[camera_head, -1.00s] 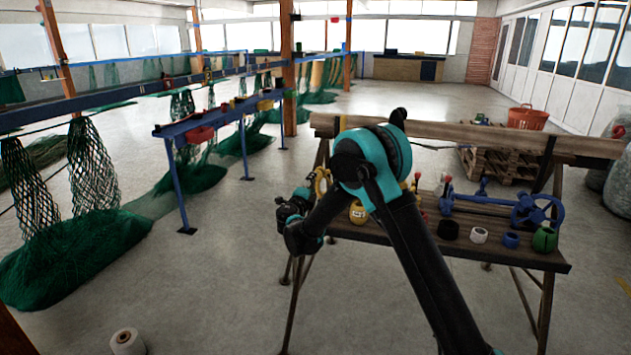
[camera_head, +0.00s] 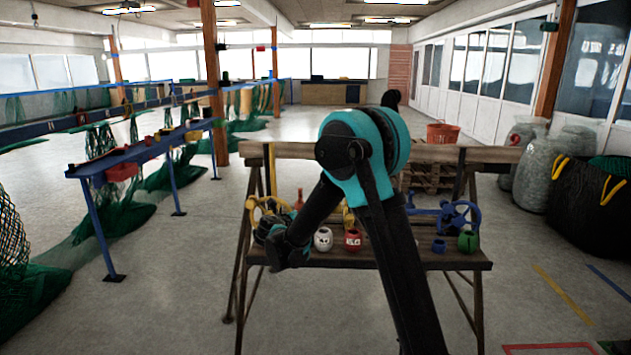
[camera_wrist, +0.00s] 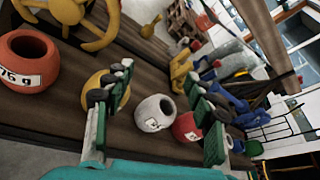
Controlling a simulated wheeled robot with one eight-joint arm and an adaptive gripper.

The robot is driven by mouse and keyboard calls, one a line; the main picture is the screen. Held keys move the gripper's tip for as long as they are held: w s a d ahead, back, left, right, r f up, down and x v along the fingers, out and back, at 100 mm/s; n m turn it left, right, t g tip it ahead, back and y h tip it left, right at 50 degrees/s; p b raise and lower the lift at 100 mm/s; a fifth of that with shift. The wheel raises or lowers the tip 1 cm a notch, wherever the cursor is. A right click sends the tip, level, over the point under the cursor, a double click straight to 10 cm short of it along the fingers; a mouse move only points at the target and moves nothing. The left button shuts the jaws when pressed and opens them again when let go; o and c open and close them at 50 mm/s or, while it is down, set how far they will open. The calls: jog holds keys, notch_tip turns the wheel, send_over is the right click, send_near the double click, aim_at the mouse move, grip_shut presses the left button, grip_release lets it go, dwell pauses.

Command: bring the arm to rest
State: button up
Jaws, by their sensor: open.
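My gripper (camera_wrist: 158,78) is open and empty in the wrist view, its two green-padded fingers apart. A white pot (camera_wrist: 155,113) and a red pot (camera_wrist: 187,127) show on the wooden bench beyond and between the fingers. I cannot tell how far below they are. A yellow pot (camera_wrist: 97,90) is partly hidden by the left finger. In the head view, my bent teal and black arm rises in front of the bench (camera_head: 440,262), its dark end low at the bench's left part. The fingers are not clear there.
On the bench stand a white pot (camera_head: 323,239), a red pot (camera_head: 352,240), a blue pot (camera_head: 439,245), a green pot (camera_head: 468,241) and a yellow wheel (camera_head: 265,208). An orange pot (camera_wrist: 28,62) is left of the fingers.

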jog(key=s+d+f+m+g, duration=0.2)
jog(key=s+d+m+g, duration=0.1)
jog(key=s+d+m, duration=0.65)
jog(key=s+d+f+m+g, duration=0.1)
jog(key=s+d+m+g, duration=0.2)
jog(key=s+d+m, duration=0.65)
jog(key=s+d+f+m+g+y, duration=0.1)
jog(key=s+d+f+m, duration=0.1)
jog(key=s+m, duration=0.4)
jog(key=s+d+f+m+g+y, duration=0.1)
jog(key=s+d+f+m, duration=0.2)
jog(key=s+m, duration=0.4)
jog(key=s+d+f+m+g+y, duration=0.1)
jog(key=s+d+f+m+y, duration=0.1)
jog(key=s+m, duration=0.4)
jog(key=shift+s+d+f+m+g, duration=0.4)
jog(key=shift+s+d+f, duration=0.1)
jog(key=shift+s, duration=0.5)
